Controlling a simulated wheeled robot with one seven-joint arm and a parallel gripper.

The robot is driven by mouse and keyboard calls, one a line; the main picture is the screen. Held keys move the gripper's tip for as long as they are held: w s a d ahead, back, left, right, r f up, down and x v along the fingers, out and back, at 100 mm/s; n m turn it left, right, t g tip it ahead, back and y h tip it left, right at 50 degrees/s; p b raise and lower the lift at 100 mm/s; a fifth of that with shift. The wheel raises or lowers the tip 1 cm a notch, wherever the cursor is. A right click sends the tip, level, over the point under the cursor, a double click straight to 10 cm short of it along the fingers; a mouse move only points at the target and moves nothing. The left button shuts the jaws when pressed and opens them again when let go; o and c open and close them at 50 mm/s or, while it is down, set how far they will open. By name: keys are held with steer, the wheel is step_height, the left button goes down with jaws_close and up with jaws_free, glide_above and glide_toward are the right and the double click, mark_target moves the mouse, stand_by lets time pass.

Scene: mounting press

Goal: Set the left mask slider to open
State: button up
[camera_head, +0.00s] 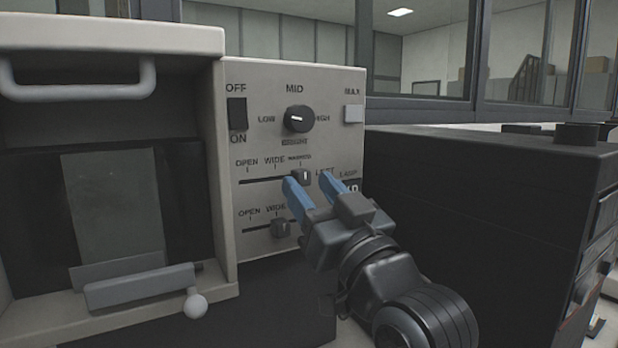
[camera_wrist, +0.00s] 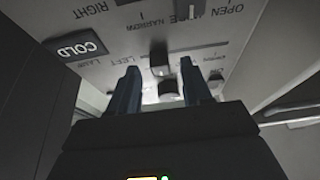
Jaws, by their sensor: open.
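The left mask slider's knob (camera_head: 303,177) sits at the right end of the upper slot, under the NARROW label. OPEN is at that slot's left end. My gripper (camera_head: 312,184) is open in front of it, its blue fingers pointing at the panel, one tip just below left of the knob and the other to its right. In the wrist view the slider knob (camera_wrist: 159,58) shows between and just beyond the fingertips of my gripper (camera_wrist: 160,75). I cannot tell whether a finger touches it.
The lower slider knob (camera_head: 281,228) stands near WIDE. Above are a round dial (camera_head: 299,119), a rocker switch (camera_head: 237,113) and a MAX button (camera_head: 353,113). A chamber with a handle (camera_head: 140,288) is at left. A dark cabinet (camera_head: 470,200) stands at right.

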steer(key=shift+w+a+r, duration=0.25)
steer(key=shift+w+a, duration=0.05)
steer(key=shift+w, duration=0.25)
jaws_close()
stand_by(0.4)
